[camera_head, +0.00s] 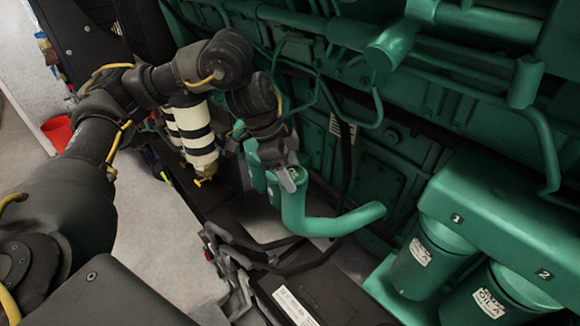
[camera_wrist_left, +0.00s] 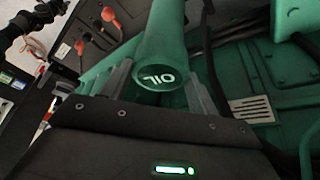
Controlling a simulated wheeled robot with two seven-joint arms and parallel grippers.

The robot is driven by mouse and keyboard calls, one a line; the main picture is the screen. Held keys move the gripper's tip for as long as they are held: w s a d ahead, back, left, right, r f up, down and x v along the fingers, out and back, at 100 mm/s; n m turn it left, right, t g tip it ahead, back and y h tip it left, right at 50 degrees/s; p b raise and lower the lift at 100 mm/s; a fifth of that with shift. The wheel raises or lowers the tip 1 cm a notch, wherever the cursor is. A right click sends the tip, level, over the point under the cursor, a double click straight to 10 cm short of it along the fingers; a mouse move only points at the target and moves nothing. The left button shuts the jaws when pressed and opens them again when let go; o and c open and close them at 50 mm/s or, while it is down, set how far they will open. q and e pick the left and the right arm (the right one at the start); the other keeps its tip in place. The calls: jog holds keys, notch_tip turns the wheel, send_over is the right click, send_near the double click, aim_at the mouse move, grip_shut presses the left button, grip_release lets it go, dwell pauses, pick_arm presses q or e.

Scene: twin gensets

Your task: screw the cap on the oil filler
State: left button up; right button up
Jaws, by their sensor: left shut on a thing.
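The oil filler is a thick green pipe (camera_head: 330,222) that rises at its left end and bends to the right. My left gripper (camera_head: 290,180) is at the top of the upright end, with its fingers pointing down. In the left wrist view, the gripper (camera_wrist_left: 160,88) is shut on the round green cap (camera_wrist_left: 157,78), marked OIL, with a finger on each side. The green filler pipe (camera_wrist_left: 167,30) runs away behind the cap. The cap appears in line with the pipe mouth; I cannot tell how far it is threaded. In the head view the cap is largely hidden by the gripper.
Green oil filters numbered 1 (camera_head: 425,260) and 2 (camera_head: 500,295) stand at the right. A cream-and-black banded cylinder (camera_head: 195,135) hangs left of the gripper. Dark cables (camera_head: 265,255) lie in front. A red container (camera_head: 57,132) stands at the far left. Pale floor lies at left.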

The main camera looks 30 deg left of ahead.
pick_arm(q)
jog(key=o, duration=1.2)
jog(key=shift+s+d, duration=0.1)
jog(key=shift+r, duration=0.25)
jog(key=b+v, duration=0.1)
jog(key=v, duration=0.9)
jog(key=shift+s+r, duration=0.1)
jog(key=shift+r, duration=0.1)
